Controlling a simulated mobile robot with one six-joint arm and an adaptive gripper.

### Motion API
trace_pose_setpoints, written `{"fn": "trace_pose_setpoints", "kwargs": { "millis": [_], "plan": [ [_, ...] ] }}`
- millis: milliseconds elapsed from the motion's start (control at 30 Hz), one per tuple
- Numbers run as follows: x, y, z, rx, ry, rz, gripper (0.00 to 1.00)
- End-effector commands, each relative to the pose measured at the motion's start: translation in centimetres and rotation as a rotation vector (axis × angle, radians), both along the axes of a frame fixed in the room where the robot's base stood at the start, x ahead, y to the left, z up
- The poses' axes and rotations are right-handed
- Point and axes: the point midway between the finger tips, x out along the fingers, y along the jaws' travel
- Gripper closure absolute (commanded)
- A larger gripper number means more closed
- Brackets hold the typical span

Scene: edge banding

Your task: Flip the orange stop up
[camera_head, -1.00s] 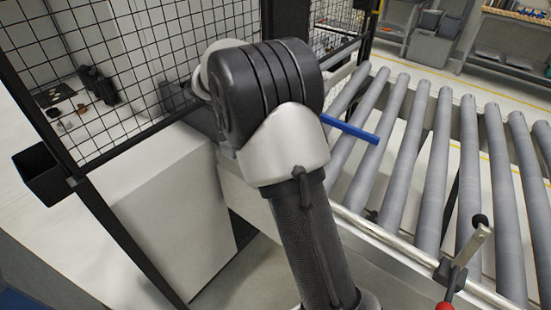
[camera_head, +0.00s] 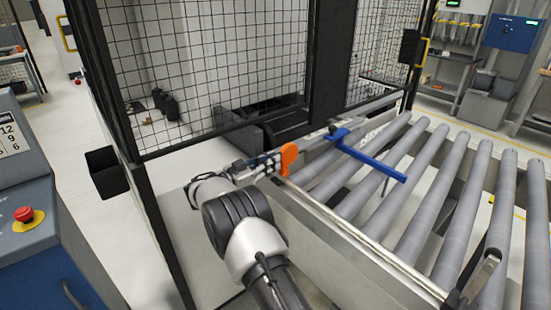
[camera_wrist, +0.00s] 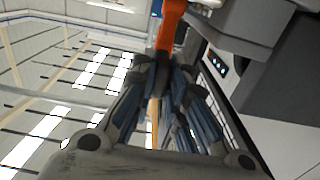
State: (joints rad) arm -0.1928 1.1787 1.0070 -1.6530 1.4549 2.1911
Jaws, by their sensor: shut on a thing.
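In the wrist view the orange stop (camera_wrist: 173,22) runs from the top edge down to my closed fingertips (camera_wrist: 165,68). The fingers hide its lower part in that view.
A blue bar (camera_head: 370,158) reaches over the rollers (camera_head: 400,190) close to the stop. A black mesh fence (camera_head: 210,70) stands behind. A clamp lever (camera_head: 482,278) is on the near rail. A blue console (camera_head: 40,215) with a red button stands at the left.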

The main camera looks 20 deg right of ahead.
Motion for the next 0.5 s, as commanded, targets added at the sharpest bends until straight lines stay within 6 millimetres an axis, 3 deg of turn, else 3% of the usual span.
{"fn": "trace_pose_setpoints", "kwargs": {
  "millis": [500],
  "plan": [
    [-0.5,1.7,-2.3,-0.299,-0.104,0.002,1.00]
  ]
}}
